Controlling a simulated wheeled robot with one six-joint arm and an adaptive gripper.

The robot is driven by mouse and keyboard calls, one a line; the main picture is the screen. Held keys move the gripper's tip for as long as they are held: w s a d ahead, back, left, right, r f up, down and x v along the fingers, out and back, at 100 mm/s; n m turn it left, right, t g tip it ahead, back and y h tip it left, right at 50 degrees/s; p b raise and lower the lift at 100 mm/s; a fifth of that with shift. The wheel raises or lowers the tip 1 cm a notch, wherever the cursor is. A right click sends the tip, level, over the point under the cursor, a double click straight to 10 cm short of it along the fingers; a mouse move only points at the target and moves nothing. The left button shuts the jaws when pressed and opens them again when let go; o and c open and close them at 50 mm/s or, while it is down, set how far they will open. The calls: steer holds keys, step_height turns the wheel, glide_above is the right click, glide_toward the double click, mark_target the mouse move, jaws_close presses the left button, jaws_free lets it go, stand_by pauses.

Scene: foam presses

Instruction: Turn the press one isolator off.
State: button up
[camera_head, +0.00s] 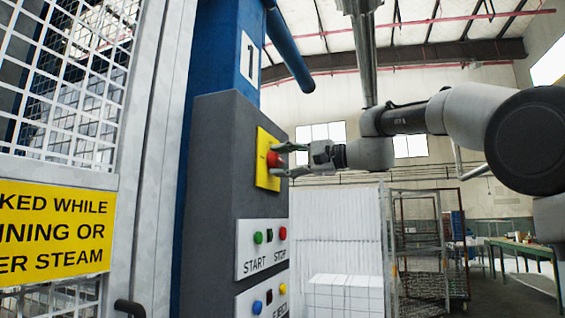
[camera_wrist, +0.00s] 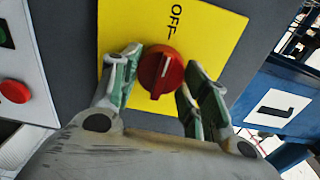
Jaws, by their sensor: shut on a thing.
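The press one isolator is a red rotary knob (camera_head: 273,160) on a yellow plate (camera_head: 262,143), on the grey control column below a "1" sign (camera_head: 249,60). In the wrist view the knob (camera_wrist: 161,72) shows a white line on its upper part, on the side of the word OFF (camera_wrist: 174,20). My gripper (camera_head: 284,160) reaches in from the right and is shut on the knob. In the wrist view the green-padded fingers of my gripper (camera_wrist: 163,75) stand on either side of it. The fingers partly hide the plate.
START/STOP buttons (camera_head: 263,245) and a lower button panel (camera_head: 262,300) sit below the isolator on the grey column (camera_head: 215,180). A mesh guard (camera_head: 60,90) with a yellow warning sign (camera_head: 52,236) stands at left. A wire cage trolley (camera_head: 422,245) stands behind, at right.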

steer(key=shift+f+n, duration=0.1)
steer(key=shift+n, duration=0.3)
steer(key=o, duration=1)
steer(key=shift+d, duration=0.15)
steer(key=v, duration=1.1)
steer(key=shift+s+d, duration=0.15)
steer(key=shift+d, duration=0.25)
